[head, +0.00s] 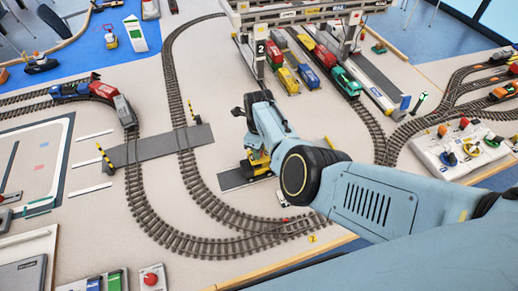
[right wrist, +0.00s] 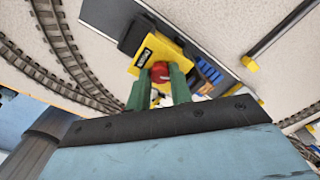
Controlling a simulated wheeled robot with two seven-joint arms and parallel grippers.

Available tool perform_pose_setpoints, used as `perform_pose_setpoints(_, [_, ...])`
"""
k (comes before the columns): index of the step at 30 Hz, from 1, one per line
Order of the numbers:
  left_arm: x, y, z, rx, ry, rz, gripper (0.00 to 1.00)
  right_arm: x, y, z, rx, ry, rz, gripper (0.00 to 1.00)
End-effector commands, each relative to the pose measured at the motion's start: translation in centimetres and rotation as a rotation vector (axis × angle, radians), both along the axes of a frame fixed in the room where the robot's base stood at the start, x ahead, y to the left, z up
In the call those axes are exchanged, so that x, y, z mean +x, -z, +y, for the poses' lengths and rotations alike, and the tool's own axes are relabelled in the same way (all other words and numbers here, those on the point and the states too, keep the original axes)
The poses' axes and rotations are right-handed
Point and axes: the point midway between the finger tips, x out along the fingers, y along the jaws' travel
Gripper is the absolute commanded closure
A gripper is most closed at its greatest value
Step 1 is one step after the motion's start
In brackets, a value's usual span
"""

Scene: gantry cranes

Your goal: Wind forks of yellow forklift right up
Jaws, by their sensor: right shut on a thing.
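The yellow forklift (head: 256,164) stands on a dark grey strip inside the track loop in the head view, mostly hidden behind my right arm. In the right wrist view its yellow body (right wrist: 165,50) bears a dark label, and a red knob (right wrist: 161,71) faces me. My right gripper (right wrist: 160,77) has its green fingers on either side of the red knob and is shut on it. The forks cannot be made out clearly in either view. My left gripper is in neither view.
Curved track (head: 150,220) runs around the forklift's left and front. A gantry crane (head: 290,15) spans several coloured wagons at the back. A control panel (head: 465,145) with coloured knobs stands at the right. A yellow-black barrier post (head: 105,158) stands at the left.

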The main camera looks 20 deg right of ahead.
Motion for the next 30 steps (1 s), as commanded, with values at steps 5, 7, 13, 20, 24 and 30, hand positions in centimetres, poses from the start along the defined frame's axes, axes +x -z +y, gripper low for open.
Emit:
perform_pose_setpoints(5, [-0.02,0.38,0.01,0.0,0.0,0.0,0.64,-0.04,0.09,0.06,0.001,0.153,0.001,1.0])
perform_pose_setpoints(7, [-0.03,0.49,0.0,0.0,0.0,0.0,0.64,-0.03,0.07,0.07,0.001,0.206,0.001,1.0])
perform_pose_setpoints(13, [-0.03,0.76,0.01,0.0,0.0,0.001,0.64,-0.05,0.08,0.05,0.001,0.331,0.001,1.0])
perform_pose_setpoints(20, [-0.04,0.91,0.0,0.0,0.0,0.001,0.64,-0.04,0.04,0.02,0.0,0.414,0.001,1.0])
perform_pose_setpoints(24, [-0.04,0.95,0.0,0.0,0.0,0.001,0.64,-0.04,0.03,0.02,0.0,0.435,0.001,1.0])
perform_pose_setpoints(30, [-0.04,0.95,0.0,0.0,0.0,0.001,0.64,-0.04,0.02,0.03,0.0,0.444,0.001,1.0])
